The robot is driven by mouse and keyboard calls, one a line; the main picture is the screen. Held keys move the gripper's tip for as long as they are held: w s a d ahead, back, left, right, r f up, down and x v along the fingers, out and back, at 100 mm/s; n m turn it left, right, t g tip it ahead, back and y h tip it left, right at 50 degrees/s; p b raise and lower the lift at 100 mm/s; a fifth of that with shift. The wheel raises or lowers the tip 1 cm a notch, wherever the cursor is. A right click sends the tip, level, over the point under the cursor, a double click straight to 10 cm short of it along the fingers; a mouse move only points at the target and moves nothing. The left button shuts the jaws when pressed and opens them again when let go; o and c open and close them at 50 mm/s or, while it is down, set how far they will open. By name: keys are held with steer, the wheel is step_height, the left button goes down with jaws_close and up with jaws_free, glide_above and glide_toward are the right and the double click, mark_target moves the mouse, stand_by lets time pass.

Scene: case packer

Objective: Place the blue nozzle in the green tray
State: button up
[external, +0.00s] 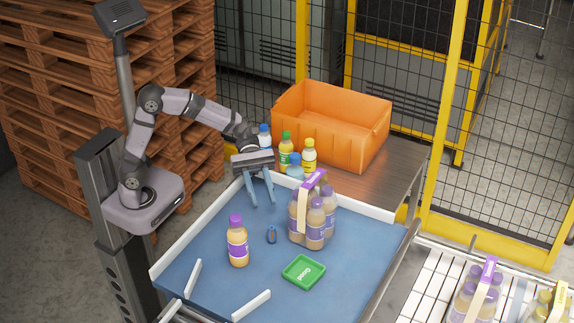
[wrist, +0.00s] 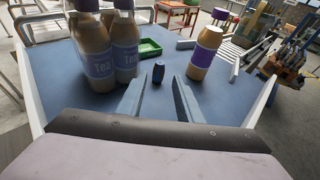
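The small blue nozzle (external: 271,235) lies on the blue work surface, between a bottle and a bottle pack. In the wrist view the nozzle (wrist: 158,71) is beyond my fingertips, roughly in line with the gap between them. The green tray (external: 303,272) sits on the same surface, to the right of and nearer the camera than the nozzle; it also shows in the wrist view (wrist: 149,48), behind and slightly left of the nozzle. My gripper (external: 262,205) is open and empty, above the far-left part of the surface, apart from the nozzle.
A purple-capped bottle (external: 237,243) stands left of the nozzle. A banded bottle pack (external: 312,217) stands to its right. Several bottles and an orange crate (external: 331,125) are on the brown table behind. White guide rails (external: 251,305) edge the front; the surface around the tray is clear.

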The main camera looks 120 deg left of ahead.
steer(key=b, duration=0.3)
glide_toward(275, 250)
steer(key=d+r, duration=0.1)
steer(key=w+d+r, duration=0.1)
steer(key=shift+w+d+r+y, duration=0.15)
steer(key=shift+d+r+y, duration=0.05)
steer(key=shift+r+y, duration=0.2)
steer(key=shift+d+r+g, duration=0.1)
steer(key=shift+g, duration=0.2)
steer(key=shift+w+r+p+x, duration=0.15)
steer(key=shift+p+x, duration=0.3)
steer(key=shift+x, duration=0.55)
steer(key=shift+w+r+p+x, duration=0.1)
steer(key=shift+p+x, duration=0.4)
steer(key=shift+x, duration=0.5)
steer(key=shift+w+r+p+x, duration=0.15)
steer(key=shift+p+x, duration=0.3)
steer(key=shift+x, duration=0.55)
steer(key=shift+w+d+f, duration=0.2)
steer(key=shift+w+f, duration=0.1)
steer(key=shift+w, duration=0.05)
jaws_close()
